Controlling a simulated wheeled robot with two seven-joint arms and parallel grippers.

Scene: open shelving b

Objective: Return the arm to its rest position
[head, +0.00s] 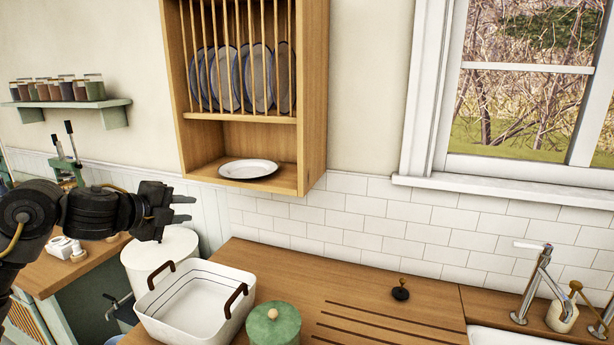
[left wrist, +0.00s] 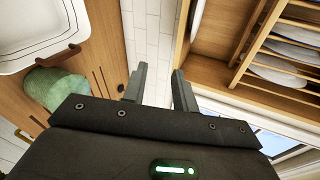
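My left gripper (head: 184,208) reaches in from the left in the head view, above the white lidded bin and left of the wooden plate rack (head: 313,100). In the left wrist view its two fingers (left wrist: 160,88) stand apart with nothing between them. A white plate (head: 248,169) lies flat on the rack's lower shelf, to the right of the gripper and apart from it. My right gripper is in neither view.
A white basin with brown handles (head: 196,300) and a green lidded pot (head: 273,325) stand on the wooden counter (head: 345,300) below. A white bin (head: 160,258) is under the gripper. A tap (head: 535,285) is at the right. Jars line a wall shelf (head: 70,104).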

